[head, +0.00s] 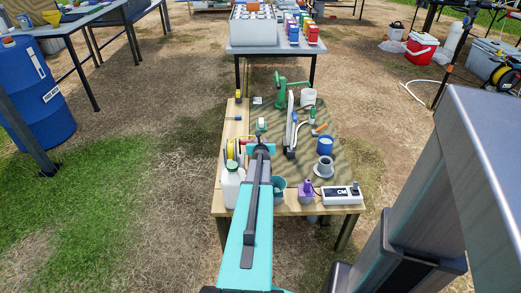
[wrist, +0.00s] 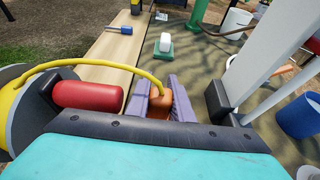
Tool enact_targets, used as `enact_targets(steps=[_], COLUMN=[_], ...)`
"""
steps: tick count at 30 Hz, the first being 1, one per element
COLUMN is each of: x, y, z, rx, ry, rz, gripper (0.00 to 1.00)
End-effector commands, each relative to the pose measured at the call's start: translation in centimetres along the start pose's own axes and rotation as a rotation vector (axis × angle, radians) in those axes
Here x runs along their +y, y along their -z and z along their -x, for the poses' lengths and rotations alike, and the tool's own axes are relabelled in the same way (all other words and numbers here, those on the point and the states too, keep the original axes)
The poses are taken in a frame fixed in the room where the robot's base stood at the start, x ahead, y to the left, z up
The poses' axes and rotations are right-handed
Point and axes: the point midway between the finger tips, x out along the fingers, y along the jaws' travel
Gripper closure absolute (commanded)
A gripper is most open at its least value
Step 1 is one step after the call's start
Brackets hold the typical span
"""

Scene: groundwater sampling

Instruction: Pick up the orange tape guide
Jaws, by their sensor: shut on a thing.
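The orange tape guide (wrist: 160,104) sits between the two purple-grey fingers of my gripper (wrist: 161,93) in the wrist view. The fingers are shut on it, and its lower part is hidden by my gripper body. A yellow tape (wrist: 100,64) arcs from the reel (wrist: 32,110) at left to the guide. The reel has a red handle (wrist: 88,95). In the head view my gripper (head: 262,146) is over the left-middle of the work table, right of the yellow reel (head: 232,150); the guide cannot be made out there.
A tall white board-like thing (wrist: 272,50) stands close on the right, near a blue cup (wrist: 300,116). A green-and-white item (wrist: 164,45) and a blue-handled tool (wrist: 119,30) lie ahead. A white jug (head: 232,186) and a teal cup (head: 279,186) flank my arm.

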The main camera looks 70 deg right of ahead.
Motion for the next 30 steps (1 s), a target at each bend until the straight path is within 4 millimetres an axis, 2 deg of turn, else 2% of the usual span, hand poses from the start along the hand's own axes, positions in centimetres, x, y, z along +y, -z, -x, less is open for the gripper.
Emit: enact_targets(steps=[14,30], x=[0.0,0.0], y=[-1.0,-6.1], z=[0.4,2.5], rx=[0.0,-0.001], ry=[0.0,0.0], rz=[0.0,0.0], gripper=[1.0,1.0])
